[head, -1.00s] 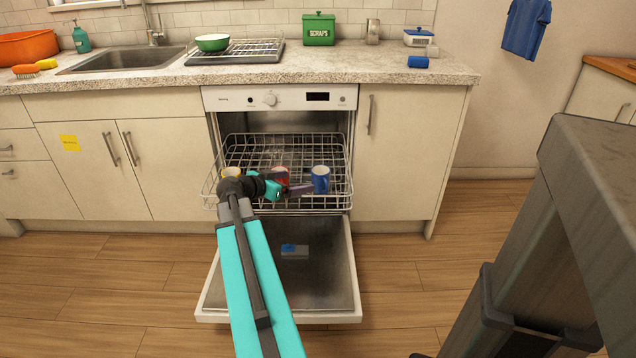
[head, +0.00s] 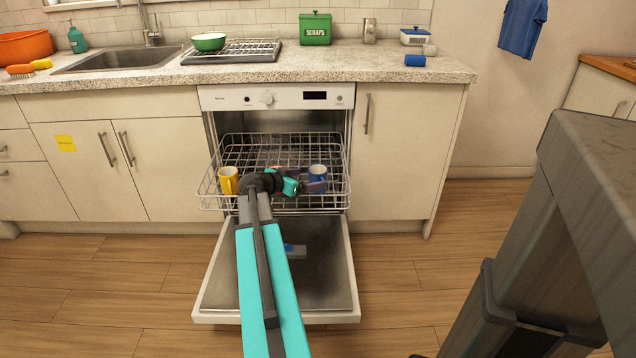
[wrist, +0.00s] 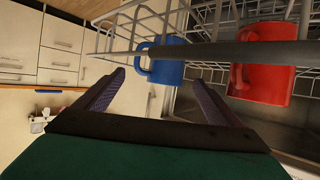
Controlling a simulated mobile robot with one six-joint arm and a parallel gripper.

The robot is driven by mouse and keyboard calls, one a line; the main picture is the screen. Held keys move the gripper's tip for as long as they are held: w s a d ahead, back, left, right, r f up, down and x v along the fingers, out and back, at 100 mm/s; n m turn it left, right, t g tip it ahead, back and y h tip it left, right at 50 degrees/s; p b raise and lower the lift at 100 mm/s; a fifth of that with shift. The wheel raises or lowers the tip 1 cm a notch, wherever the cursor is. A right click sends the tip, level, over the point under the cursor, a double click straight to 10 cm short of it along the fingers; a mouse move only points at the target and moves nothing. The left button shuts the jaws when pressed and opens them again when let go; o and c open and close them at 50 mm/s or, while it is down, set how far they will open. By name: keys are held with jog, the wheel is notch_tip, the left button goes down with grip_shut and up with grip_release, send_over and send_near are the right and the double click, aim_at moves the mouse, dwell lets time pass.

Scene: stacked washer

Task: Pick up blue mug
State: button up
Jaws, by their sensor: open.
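The blue mug (head: 318,174) stands in the dishwasher's pulled-out wire rack, toward its right side. My gripper (head: 312,187) is in front of and beside it in the head view, with the jaws open. In the wrist view the blue mug (wrist: 162,62) shows beyond the open fingers (wrist: 153,92), between them toward the right finger, with its handle on the left. A rack wire crosses in front of it. I see nothing held in the jaws.
A red mug (wrist: 262,62) stands beside the blue mug and is mostly hidden by my arm in the head view. A yellow mug (head: 228,180) is at the rack's left. The rack (head: 240,150) has wire rails around it. The dishwasher door (head: 330,270) hangs open below.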

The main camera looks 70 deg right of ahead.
aim_at(315, 177)
jog(key=shift+b+x, duration=0.5)
jog(key=shift+x, duration=2.1)
jog(key=shift+a+f, duration=0.1)
jog(key=shift+f, duration=0.05)
jog(key=c, duration=1.2)
notch_tip(315, 177, up, 10)
jog(key=shift+r+p, duration=0.1)
jog(key=shift+p, duration=0.95)
